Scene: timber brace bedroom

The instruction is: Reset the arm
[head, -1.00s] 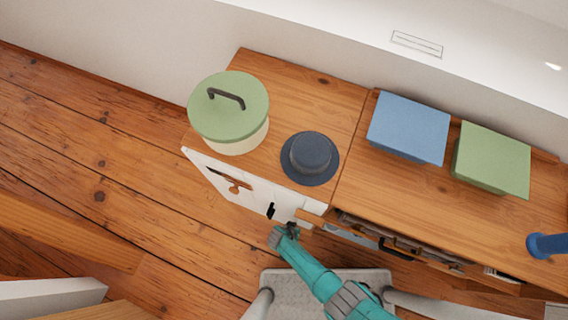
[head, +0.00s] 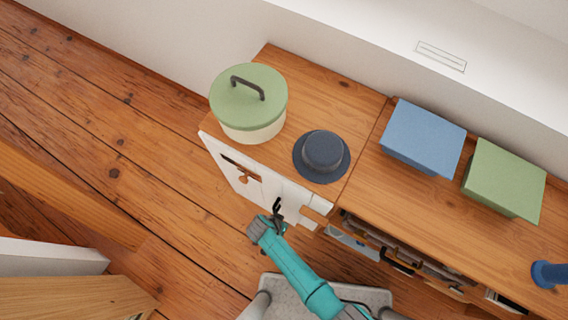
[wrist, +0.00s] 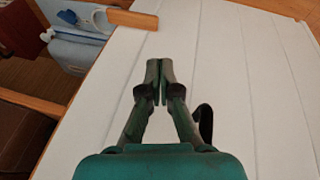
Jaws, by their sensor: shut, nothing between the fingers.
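My gripper (head: 278,222) is at the end of my teal arm, low in front of the white cabinet door (head: 236,173). In the wrist view my gripper (wrist: 159,65) has its two fingertips together with nothing between them. The white door panel (wrist: 255,65) fills most of that view behind the fingers. A dark door handle (wrist: 205,124) shows just right of the fingers, apart from their tips. It also shows in the head view (head: 277,206), close beside my gripper.
On the wooden cabinet top (head: 300,88) stand a green-lidded round box (head: 249,98), a dark hat (head: 322,156), a blue box (head: 424,138) and a green box (head: 504,181). An open drawer or shelf (head: 400,260) holds several items. Wooden floor (head: 100,140) is clear at left.

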